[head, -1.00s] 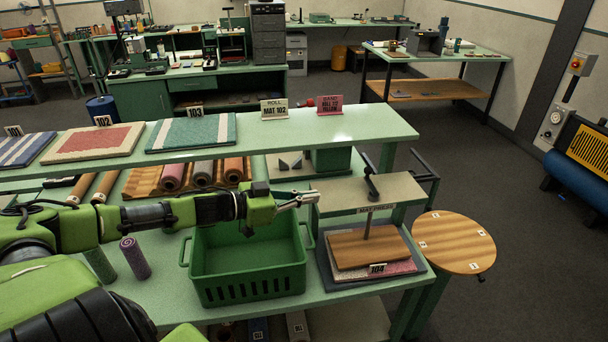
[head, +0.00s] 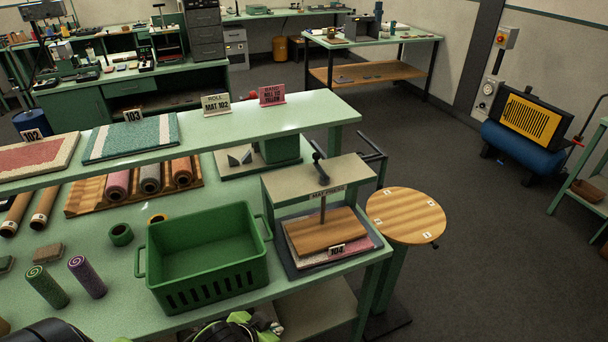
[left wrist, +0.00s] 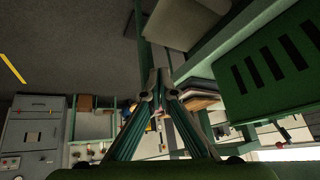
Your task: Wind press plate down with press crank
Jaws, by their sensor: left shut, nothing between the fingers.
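The mat press (head: 285,190) stands at the right end of the green bench, with a beige top beam. Its dark press crank (head: 318,168) sits on top of the beam, above a vertical screw. The wooden press plate (head: 318,232) hangs on this screw over a pink and white mat (head: 362,246); any gap between plate and mat is hard to tell. My left gripper (head: 276,328) is low at the bottom edge of the head view, in front of the bench and away from the crank. In the left wrist view its fingers (left wrist: 158,84) are together and empty. My right gripper is out of view.
A green crate (head: 205,289) stands left of the press, close to it. A round wooden stool-like table (head: 405,214) stands to the right. A raised shelf (head: 230,128) with mats and signs runs behind. Rolls (head: 87,277) stand at left.

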